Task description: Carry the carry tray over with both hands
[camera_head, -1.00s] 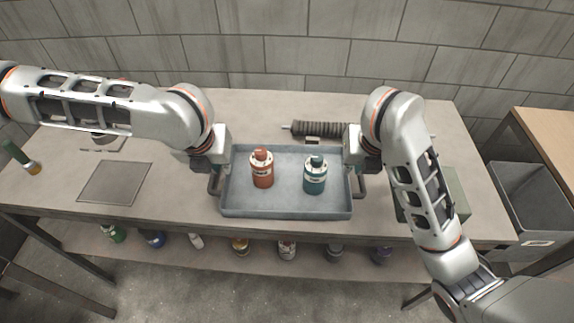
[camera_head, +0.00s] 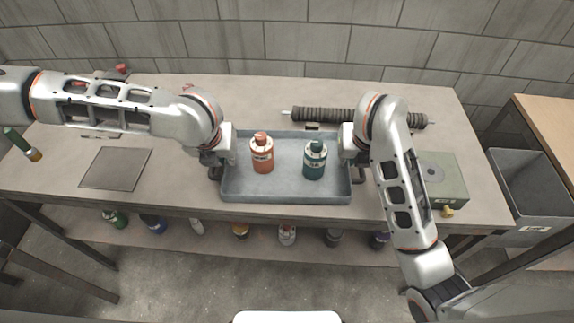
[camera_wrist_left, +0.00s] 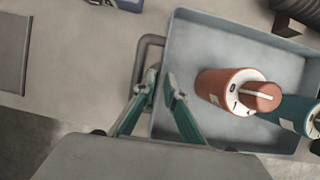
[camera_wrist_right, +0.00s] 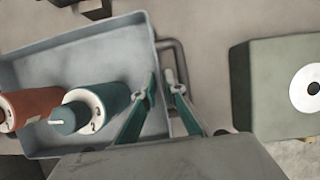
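The carry tray (camera_head: 287,196) is blue-grey and rests on the workbench, holding an orange bottle (camera_head: 262,155) and a teal bottle (camera_head: 314,162), both upright. My left gripper (camera_wrist_left: 161,78) is at the tray's left handle (camera_wrist_left: 142,55), its fingertips apart; the outer finger overlaps the bar. My right gripper (camera_wrist_right: 160,77) is at the right handle (camera_wrist_right: 181,62), fingertips apart, the outer one close to the bar. I see nothing held between either pair. Whether the fingers straddle the bars I cannot tell.
A grey bin (camera_head: 527,190) stands beyond the bench's right end. Several bottles stand on the shelf below.

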